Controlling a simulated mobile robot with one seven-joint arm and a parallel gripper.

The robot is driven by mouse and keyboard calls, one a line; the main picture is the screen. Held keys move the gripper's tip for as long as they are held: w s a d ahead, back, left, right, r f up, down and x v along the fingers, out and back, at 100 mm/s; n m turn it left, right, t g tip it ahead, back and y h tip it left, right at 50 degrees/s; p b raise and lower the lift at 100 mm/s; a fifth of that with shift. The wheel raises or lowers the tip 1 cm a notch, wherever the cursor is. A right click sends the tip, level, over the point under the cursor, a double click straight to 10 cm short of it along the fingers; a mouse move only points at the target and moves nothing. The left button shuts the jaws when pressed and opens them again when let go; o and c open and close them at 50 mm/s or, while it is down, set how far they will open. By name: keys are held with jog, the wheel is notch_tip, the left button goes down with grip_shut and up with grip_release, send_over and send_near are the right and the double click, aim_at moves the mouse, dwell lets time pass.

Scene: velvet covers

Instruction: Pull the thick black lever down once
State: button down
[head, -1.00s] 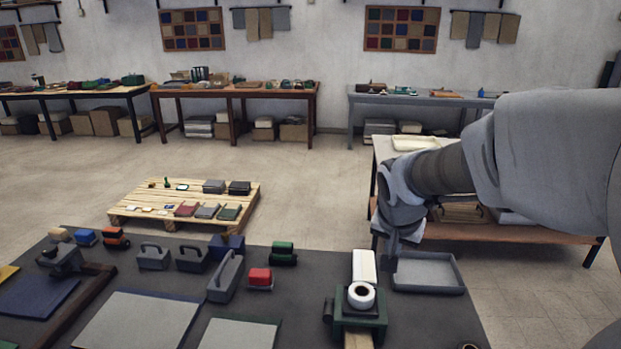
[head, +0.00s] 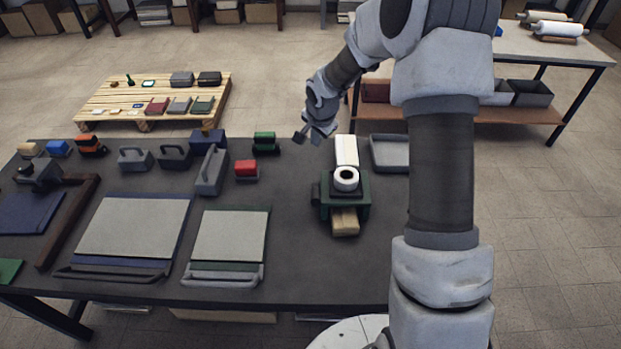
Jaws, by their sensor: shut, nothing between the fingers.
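No thick black lever stands out clearly in the head view. The green machine (head: 361,206) on the dark table carries a white roll (head: 346,178), a white upright block (head: 347,150) behind it and a pale wooden block (head: 344,222) in front. A small dark part (head: 316,194) sticks out on its left side; I cannot tell if it is a lever. At the far left, a dark grey device (head: 42,176) has a black knob (head: 25,170). My gripper (head: 311,136) is shut and empty, above the table's back edge, behind and left of the green machine.
Grey handled tools (head: 212,171), a red block (head: 246,168) and a green block (head: 265,142) stand left of the machine. A grey tray (head: 390,153) is at its right. Two flat panels (head: 134,228) (head: 230,236) lie in front left. A dark bar (head: 68,222) lies farther left.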

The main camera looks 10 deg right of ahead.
aim_at(316, 196)
jog(key=shift+f, duration=0.15)
jog(key=s+f+b, duration=0.3)
jog(key=f+b, duration=0.4)
jog(key=f, duration=0.1)
jog(key=shift+s+a, duration=0.15)
jog(key=shift+a, duration=0.2)
jog(key=shift+b, duration=0.35)
dwell(1.8)
jog(key=shift+s+f+b, duration=0.15)
jog(key=shift+f+b, duration=0.2)
jog(key=shift+b, duration=0.2)
